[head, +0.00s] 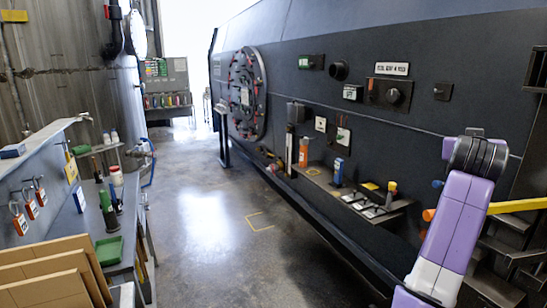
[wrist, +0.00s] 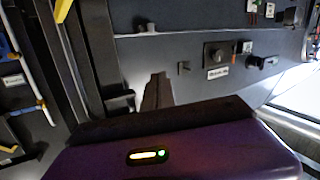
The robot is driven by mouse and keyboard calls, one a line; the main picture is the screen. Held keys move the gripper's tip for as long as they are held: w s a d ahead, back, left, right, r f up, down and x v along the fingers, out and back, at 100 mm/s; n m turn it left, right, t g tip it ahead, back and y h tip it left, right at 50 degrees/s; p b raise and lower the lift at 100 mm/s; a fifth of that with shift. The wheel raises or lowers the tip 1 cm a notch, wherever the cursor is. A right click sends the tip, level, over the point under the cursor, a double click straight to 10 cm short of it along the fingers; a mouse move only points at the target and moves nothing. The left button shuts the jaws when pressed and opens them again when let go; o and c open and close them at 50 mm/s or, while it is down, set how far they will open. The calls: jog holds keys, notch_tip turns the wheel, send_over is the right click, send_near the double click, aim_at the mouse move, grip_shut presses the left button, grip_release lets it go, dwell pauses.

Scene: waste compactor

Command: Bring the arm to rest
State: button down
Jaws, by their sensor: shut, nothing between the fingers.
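My arm (head: 455,225), purple and white with a dark joint at its top, rises at the right of the head view, in front of the dark machine wall. My gripper (wrist: 157,90) shows in the wrist view as dark fingers beyond a purple housing with a small lit indicator. The fingers are together and hold nothing. They appear apart from the machine panel (wrist: 205,85) behind them. In the head view I cannot make out the gripper.
The dark machine (head: 300,100) fills the right side, with knobs, a round hatch (head: 247,93) and a ledge (head: 365,200) of small items. A yellow bar (head: 517,205) is close to my arm. A workbench (head: 125,240) stands left. The floor (head: 205,215) between is clear.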

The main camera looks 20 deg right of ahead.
jog(key=s+a+f+n+t+y+b, duration=0.1)
jog(key=s+a+f+n+t+y, duration=0.35)
jog(key=a+f, duration=0.8)
jog(key=s+a+f+n+t+y+b, duration=0.2)
jog(key=s+a+f+n+t, duration=0.45)
jog(key=a, duration=0.85)
jog(key=s+a+f+g+y+b, duration=0.1)
jog(key=s+a+f+y, duration=0.1)
jog(key=s+a+f, duration=0.4)
jog(key=s+a+f+g+y+b, duration=0.1)
jog(key=s+a+f, duration=0.5)
jog(key=s, duration=0.7)
jog(key=s+a+f+m+g+y+b, duration=0.1)
jog(key=s+a+f+g+y, duration=0.2)
jog(key=s+a+f, duration=0.3)
jog(key=s+f+y, duration=0.1)
jog(key=s+f, duration=0.1)
jog(key=s, duration=0.2)
jog(key=shift+s+f, duration=0.3)
jog(key=shift+s, duration=0.05)
